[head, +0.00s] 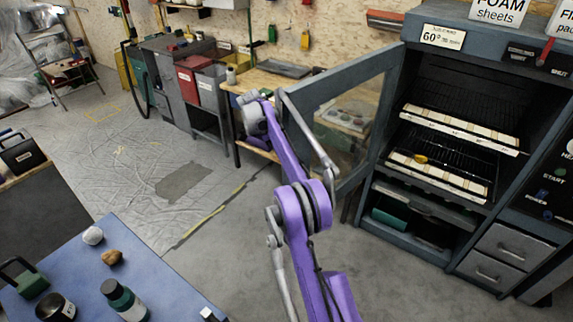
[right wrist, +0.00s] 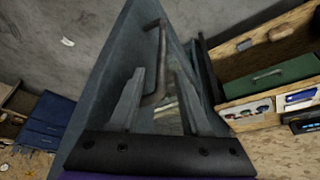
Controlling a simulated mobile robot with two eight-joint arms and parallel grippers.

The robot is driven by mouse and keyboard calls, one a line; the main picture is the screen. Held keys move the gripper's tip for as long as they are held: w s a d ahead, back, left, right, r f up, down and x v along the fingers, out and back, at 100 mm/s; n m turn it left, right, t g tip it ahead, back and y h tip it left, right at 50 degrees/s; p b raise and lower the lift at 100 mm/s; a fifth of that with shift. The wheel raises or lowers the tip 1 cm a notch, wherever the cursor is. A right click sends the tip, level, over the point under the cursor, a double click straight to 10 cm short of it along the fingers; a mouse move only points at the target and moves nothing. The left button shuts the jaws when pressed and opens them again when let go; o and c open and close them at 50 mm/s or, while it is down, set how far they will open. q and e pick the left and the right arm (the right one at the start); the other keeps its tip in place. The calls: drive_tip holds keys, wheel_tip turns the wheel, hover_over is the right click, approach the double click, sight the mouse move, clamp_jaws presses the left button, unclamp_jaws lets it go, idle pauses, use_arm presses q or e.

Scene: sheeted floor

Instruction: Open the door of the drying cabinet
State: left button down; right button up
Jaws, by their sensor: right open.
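The drying cabinet (head: 413,95) stands at the right in the head view, blue-grey, with wire racks inside. Its door (head: 375,80), a blue-grey frame with a window, stands wide open, swung out to the left. My right arm reaches up to the door's free edge; its gripper is mostly hidden there in the head view. In the right wrist view my right gripper (right wrist: 157,78) is open. The metal door handle (right wrist: 161,50) shows at and between its fingers, in front of the door (right wrist: 112,75). Contact cannot be told. My left gripper is not in view.
White-edged trays (head: 460,130) sit on the racks. Drawers (head: 490,270) are at lower right. A wooden bench (head: 255,80) and red bin (head: 187,85) stand behind the door. A blue table (head: 75,265) with bottles and stones is at lower left. The floor between is clear.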

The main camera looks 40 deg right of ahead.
drive_tip(key=x, duration=0.5)
drive_tip(key=shift+d+f, duration=0.15)
drive_tip(key=shift+f, duration=0.25)
clamp_jaws()
idle(1.0)
